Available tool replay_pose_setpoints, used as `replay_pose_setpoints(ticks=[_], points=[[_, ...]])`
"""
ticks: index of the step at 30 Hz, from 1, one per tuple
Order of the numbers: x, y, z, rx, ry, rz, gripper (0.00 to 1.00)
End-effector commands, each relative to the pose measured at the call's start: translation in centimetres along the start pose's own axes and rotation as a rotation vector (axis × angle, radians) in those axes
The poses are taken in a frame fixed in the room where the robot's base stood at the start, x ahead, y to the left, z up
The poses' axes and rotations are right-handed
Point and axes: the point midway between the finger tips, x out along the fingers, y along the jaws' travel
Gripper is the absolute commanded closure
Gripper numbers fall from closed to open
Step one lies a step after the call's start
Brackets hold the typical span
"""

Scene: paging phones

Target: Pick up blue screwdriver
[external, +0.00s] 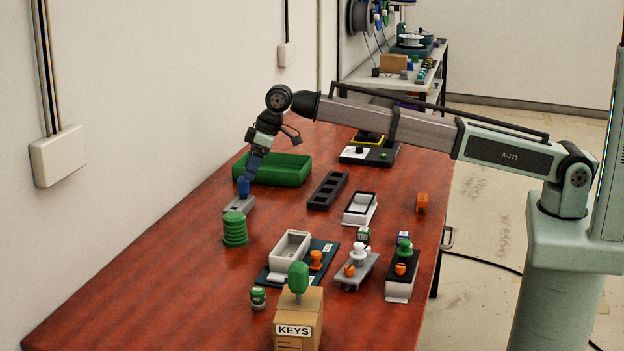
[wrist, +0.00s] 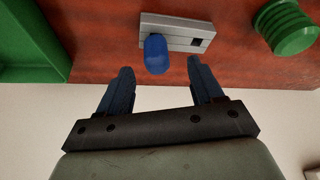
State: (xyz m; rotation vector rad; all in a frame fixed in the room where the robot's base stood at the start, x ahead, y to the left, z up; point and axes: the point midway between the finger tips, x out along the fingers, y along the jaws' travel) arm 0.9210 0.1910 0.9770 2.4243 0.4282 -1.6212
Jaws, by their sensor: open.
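The blue screwdriver (external: 243,187) shows as a rounded blue handle standing upright in a grey holder block (external: 234,208). In the wrist view, the blue handle (wrist: 155,54) stands at one end of the grey block (wrist: 185,34), and an empty dark slot shows at the block's other end. The screwdriver's shaft is hidden. My gripper (wrist: 160,68) is open, and the blue handle shows between and just beyond its two fingertips. In the external view, my gripper (external: 251,172) is just above the handle. I cannot tell whether a finger touches it.
A green tray (external: 285,176) lies close behind the holder. A ribbed green cylinder (external: 235,231) stands just in front. The red-brown table's left front is clear.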

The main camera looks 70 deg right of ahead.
Motion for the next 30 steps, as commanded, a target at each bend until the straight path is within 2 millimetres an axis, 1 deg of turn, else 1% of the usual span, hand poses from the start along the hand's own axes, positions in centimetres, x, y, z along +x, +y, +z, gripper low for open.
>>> replay_pose_setpoints(ticks=[3, 8, 11, 21, 24, 29, 30], points=[[0.9, 0.0, -0.1, 0.0, 0.001, 0.0, 0.34], [1.3, 0.0, 0.0, 0.001, 0.0, 0.0, 0.34], [2.0, 0.1, -0.1, 0.001, -0.001, 0.0, 0.34], [6.0, 0.5, -0.3, 0.001, 0.0, 0.0, 0.34], [6.3, 0.5, -0.3, 0.001, 0.001, 0.0, 0.34], [6.3, 0.5, -0.3, 0.001, 0.001, 0.0, 0.34], [6.3, 0.5, -0.3, 0.001, 0.001, 0.0, 0.36]])
